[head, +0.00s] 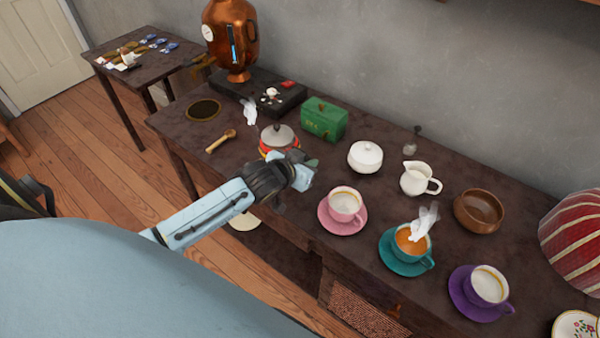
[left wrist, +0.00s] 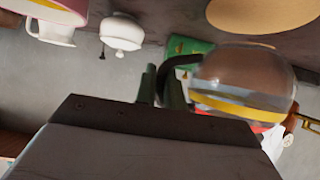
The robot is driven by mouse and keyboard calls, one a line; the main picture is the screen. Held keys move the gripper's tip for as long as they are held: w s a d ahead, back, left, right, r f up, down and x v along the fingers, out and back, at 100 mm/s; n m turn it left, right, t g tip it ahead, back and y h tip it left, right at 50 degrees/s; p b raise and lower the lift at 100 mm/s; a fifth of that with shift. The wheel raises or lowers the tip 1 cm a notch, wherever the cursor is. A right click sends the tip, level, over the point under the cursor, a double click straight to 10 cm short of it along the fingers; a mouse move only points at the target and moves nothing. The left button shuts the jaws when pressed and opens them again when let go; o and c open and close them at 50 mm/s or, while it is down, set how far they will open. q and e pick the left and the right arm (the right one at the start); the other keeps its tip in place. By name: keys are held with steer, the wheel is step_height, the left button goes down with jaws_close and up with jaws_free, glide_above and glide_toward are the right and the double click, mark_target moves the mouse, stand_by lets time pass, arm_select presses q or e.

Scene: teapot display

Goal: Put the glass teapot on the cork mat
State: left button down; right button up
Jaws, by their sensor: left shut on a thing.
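The glass teapot (head: 278,136) with a greyish lid and red and yellow bands is partly hidden behind my left gripper (head: 303,172). In the left wrist view, which is upside down, the teapot (left wrist: 245,85) shows clear glass, a yellow band and a dark curved handle. My left gripper (left wrist: 160,88) is shut on that handle. I cannot tell whether the teapot touches the table. A tan round disc (left wrist: 262,12) on the table, likely the cork mat, shows in the left wrist view. I cannot pick it out in the head view. My right gripper is not in view.
A green box (head: 323,118), white sugar bowl (head: 365,157) and pink cup (head: 344,203) stand to the right. A wooden scoop (head: 220,141) and dark gold-rimmed disc (head: 203,110) lie left. More cups, a jug (head: 418,179) and wooden bowl (head: 479,210) fill the right side.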

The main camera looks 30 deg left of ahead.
arm_select(q)
steer(key=shift+w+f+b, duration=0.1)
steer(key=shift+f+b, duration=0.65)
steer(key=shift+f, duration=2.05)
steer(key=shift+r, duration=0.1)
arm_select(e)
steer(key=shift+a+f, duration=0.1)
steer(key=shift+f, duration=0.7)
arm_select(q)
steer(key=c, duration=1.5)
jaws_free()
steer(key=shift+f, duration=0.3)
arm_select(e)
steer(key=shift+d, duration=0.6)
arm_select(q)
steer(key=shift+r, duration=0.1)
